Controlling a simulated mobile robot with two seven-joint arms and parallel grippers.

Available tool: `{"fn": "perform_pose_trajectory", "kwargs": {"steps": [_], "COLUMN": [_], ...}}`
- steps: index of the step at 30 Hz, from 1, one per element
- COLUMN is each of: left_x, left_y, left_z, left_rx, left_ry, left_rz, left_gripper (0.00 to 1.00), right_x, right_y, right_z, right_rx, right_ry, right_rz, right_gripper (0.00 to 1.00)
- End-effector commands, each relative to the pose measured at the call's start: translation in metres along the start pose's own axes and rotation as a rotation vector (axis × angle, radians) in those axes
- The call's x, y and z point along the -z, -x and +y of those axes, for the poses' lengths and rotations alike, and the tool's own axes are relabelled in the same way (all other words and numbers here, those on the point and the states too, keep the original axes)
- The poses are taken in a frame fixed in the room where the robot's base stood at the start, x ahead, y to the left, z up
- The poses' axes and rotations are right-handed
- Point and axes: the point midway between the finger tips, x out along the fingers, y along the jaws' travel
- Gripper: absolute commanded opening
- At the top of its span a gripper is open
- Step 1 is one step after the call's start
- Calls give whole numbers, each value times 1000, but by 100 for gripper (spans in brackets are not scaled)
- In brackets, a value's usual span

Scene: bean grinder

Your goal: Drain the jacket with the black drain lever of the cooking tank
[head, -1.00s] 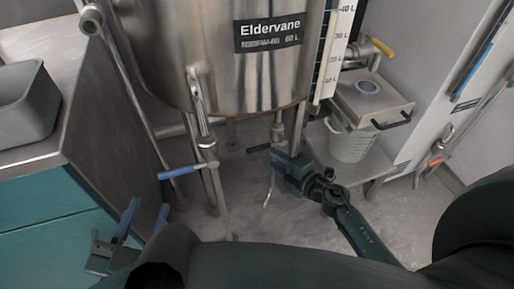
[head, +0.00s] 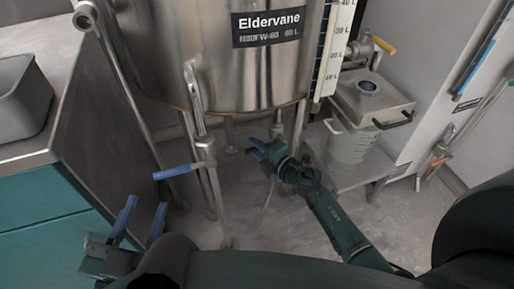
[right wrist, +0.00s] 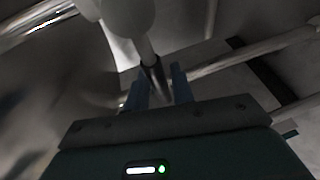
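The steel cooking tank (head: 232,75), labelled Eldervane, stands at the back centre in the head view. Below it, the black drain lever is mostly hidden by my right gripper (head: 259,150) in the head view. In the right wrist view, a lever with a pale stem and dark end (right wrist: 156,76) reaches between the two blue fingers of my right gripper (right wrist: 160,88). The fingers stand apart on either side of it, with narrow gaps showing. My left gripper (head: 139,220) is open and empty at lower left, beside the counter.
A blue-handled lever (head: 172,171) is on a pipe left of my right gripper. A yellow-handled valve (head: 383,45) and a pale bucket (head: 351,143) are at right. A steel counter (head: 62,105) bounds the left. Tank legs and pipes crowd the right gripper.

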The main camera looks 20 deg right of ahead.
Motion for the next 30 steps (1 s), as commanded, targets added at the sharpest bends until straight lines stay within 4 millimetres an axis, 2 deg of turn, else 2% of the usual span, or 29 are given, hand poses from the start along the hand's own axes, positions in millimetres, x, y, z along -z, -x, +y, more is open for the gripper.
{"fn": "perform_pose_trajectory", "kwargs": {"steps": [1,9,22,30], "left_x": [0,0,0,1], "left_y": [0,0,0,0], "left_z": [0,0,0,0], "left_rx": [0,0,-1,-1], "left_ry": [0,-1,-1,-2], "left_rz": [0,0,-1,-1], "left_gripper": [36,36,36,36], "right_x": [0,0,0,0], "right_y": [0,0,1,2], "right_z": [0,0,0,7], "right_rx": [0,0,-2,-33], "right_ry": [0,0,-4,-80], "right_rz": [0,0,1,17], "right_gripper": [20,0,0,0]}}
